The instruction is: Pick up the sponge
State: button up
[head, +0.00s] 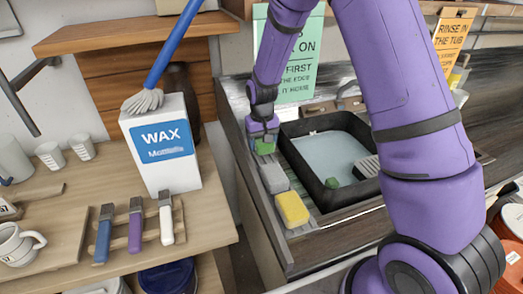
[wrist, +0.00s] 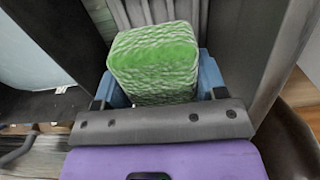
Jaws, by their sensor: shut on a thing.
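My gripper (head: 262,136) points down at the left edge of the sink area, beyond the row of sponges. It is shut on a green sponge (head: 265,147). In the wrist view the green, rough-textured sponge (wrist: 153,65) sits between the two blue finger pads of my gripper (wrist: 158,85). A grey sponge (head: 273,178) and a yellow sponge (head: 292,209) lie on the ledge nearer to me. I cannot tell whether the held sponge touches the ledge.
A black tub (head: 306,180) of water with a small green thing (head: 332,183) stands right of the sponges. A white WAX box (head: 160,145) stands on the wooden table at left, behind several brushes (head: 135,224). Signs lean at the back.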

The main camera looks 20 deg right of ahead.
notch_tip(320, 180, up, 2)
jog(key=shift+r, duration=0.1)
jog(key=shift+s+d+r, duration=0.1)
jog(key=shift+d+r, duration=0.05)
jog(key=shift+d, duration=0.55)
jog(key=s+d, duration=0.1)
jog(key=d, duration=1.7)
jog(key=shift+s, duration=0.35)
jog(key=shift+o, duration=1.3)
jog(key=shift+c, duration=1)
jog(key=s+d+r, duration=0.2)
jog(key=d+r, duration=0.1)
jog(key=d, duration=0.1)
notch_tip(320, 180, down, 16)
jog(key=shift+s+r, duration=0.15)
jog(key=shift+r, duration=0.05)
jog(key=shift+d, duration=0.1)
